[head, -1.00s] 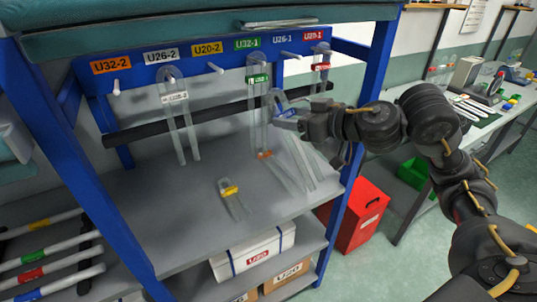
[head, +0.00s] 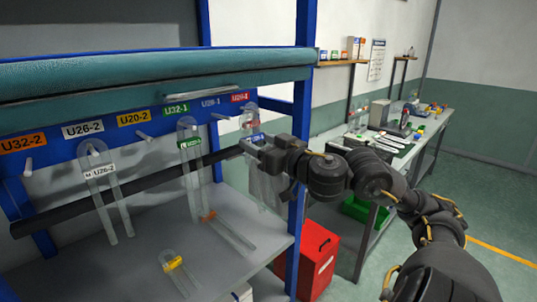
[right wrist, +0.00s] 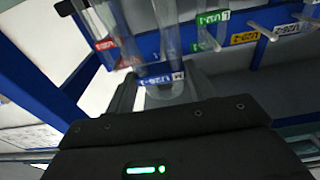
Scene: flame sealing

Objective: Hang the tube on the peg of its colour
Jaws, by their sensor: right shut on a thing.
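My right gripper (head: 246,149) is shut on the blue-labelled clear tube (head: 256,139), holding it near its looped top. In the right wrist view the tube's blue label (right wrist: 160,79) reads U26-1. The tube hangs down in front of the rack, partly hidden by my gripper. The peg beside the U26-1 sign (head: 210,102) shows as a short bare white stub (head: 219,116), up and left of my gripper. My gripper is in front of and below the red-labelled tube (head: 250,112) in the head view. My left gripper is not in view.
The white-labelled tube (head: 100,170) and green-labelled tube (head: 189,143) hang on pegs. An orange-labelled tube (head: 208,216) and a yellow-labelled tube (head: 173,264) lie on the grey shelf. A blue post (head: 301,130) stands right of my gripper. A dark bar crosses behind the tubes.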

